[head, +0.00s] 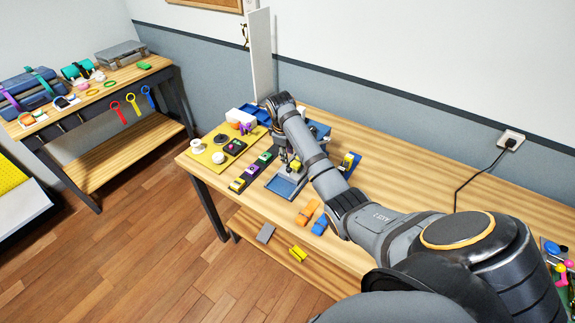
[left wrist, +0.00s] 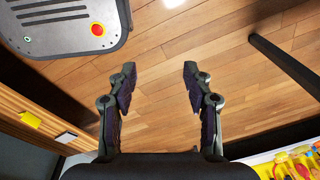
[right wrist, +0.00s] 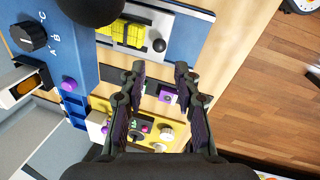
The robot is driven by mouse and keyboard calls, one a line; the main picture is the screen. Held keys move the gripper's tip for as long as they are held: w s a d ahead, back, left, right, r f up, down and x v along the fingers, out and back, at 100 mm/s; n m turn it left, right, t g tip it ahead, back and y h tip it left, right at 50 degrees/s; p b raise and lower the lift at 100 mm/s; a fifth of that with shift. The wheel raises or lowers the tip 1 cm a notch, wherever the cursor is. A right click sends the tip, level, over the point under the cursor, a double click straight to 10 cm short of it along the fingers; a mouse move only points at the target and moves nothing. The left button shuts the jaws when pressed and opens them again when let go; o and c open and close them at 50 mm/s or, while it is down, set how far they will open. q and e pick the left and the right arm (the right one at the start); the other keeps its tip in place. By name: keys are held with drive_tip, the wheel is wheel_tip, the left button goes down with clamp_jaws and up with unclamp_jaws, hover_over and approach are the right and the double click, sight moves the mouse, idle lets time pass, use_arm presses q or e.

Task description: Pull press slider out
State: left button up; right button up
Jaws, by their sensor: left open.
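The press stands on the wooden table, with a blue-and-grey plate (head: 285,186) at its front in the head view. In the right wrist view, a silver slider with a yellow block (right wrist: 128,32) and a black ball knob (right wrist: 159,45) lies at the top, beyond my fingertips. My right gripper (right wrist: 160,70) is open and empty, apart from the knob. In the head view my right arm hides part of the press. My left gripper (left wrist: 159,70) is open and empty above the wooden floor, away from the table.
A blue panel with a black dial (right wrist: 28,37) and purple button stands left of my right gripper. A dark strip with a purple piece (right wrist: 167,94) and a yellow board (head: 210,158) with knobs lie nearby. Orange (head: 306,212) and blue pieces lie near the table's front edge.

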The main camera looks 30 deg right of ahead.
sight(288, 168)
drive_tip(key=f, duration=0.4)
drive_tip(key=w+d+f+p, duration=0.1)
drive_tip(key=shift+f, duration=0.4)
drive_tip(key=f, duration=0.3)
drive_tip(key=shift+w+d+f, duration=0.15)
drive_tip(key=shift+d+f, duration=0.05)
drive_tip(key=shift+c, duration=0.4)
use_arm(q)
drive_tip(key=shift+r, duration=0.65)
use_arm(e)
clamp_jaws()
